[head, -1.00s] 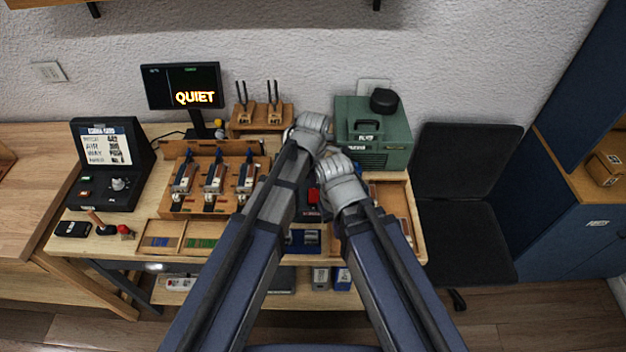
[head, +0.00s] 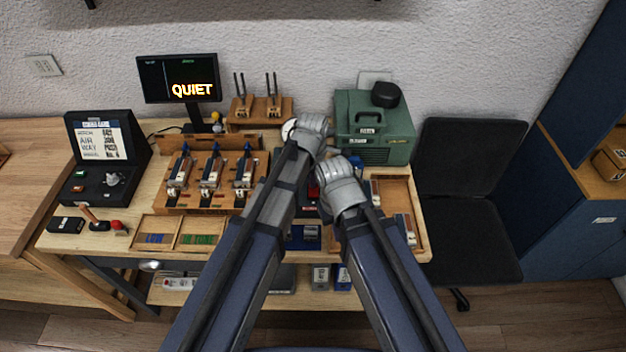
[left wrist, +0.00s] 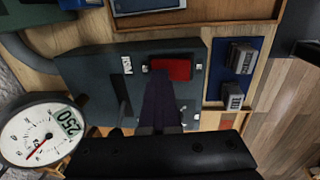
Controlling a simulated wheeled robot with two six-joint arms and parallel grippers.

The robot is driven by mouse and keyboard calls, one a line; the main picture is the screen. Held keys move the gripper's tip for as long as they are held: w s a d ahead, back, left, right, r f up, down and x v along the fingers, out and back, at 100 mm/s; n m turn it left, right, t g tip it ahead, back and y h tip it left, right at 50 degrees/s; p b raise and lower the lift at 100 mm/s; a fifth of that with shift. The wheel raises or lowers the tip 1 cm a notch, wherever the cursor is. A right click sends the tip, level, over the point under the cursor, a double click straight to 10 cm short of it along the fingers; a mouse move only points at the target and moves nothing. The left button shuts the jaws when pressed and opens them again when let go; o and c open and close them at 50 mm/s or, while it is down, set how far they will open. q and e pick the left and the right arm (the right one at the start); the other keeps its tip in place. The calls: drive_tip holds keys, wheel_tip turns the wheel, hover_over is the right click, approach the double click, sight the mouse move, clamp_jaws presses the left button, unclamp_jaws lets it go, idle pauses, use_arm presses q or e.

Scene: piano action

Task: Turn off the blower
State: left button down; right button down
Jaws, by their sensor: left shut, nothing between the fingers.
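The blower control is apparently the dark box with a red rocker switch; in the left wrist view the box (left wrist: 90,80) lies flat and the red switch (left wrist: 180,70) is near its upper right. In the head view a bit of the red switch (head: 313,191) shows between my arms. My left gripper (left wrist: 160,82) is shut and empty, its dark fingertips overlapping the switch's left part; I cannot tell whether they touch it. In the head view its fingers are hidden behind my arms. My right arm's wrist shows, but its gripper is hidden.
A round gauge (left wrist: 38,135) stands beside the box. A green machine (head: 372,130) stands at the back right. The monitor (head: 180,78) reads QUIET. A wooden rack (head: 205,205) with several action pieces and a black control case (head: 100,195) stand left.

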use_arm(q)
drive_tip(key=shift+s, duration=0.2)
drive_tip(key=shift+s+r, duration=0.15)
drive_tip(key=shift+s, duration=0.5)
use_arm(e)
drive_tip(key=shift+r, duration=0.15)
use_arm(q)
drive_tip(key=shift+r+p, duration=0.1)
drive_tip(key=shift+p, duration=0.2)
use_arm(e)
drive_tip(key=shift+r, duration=0.1)
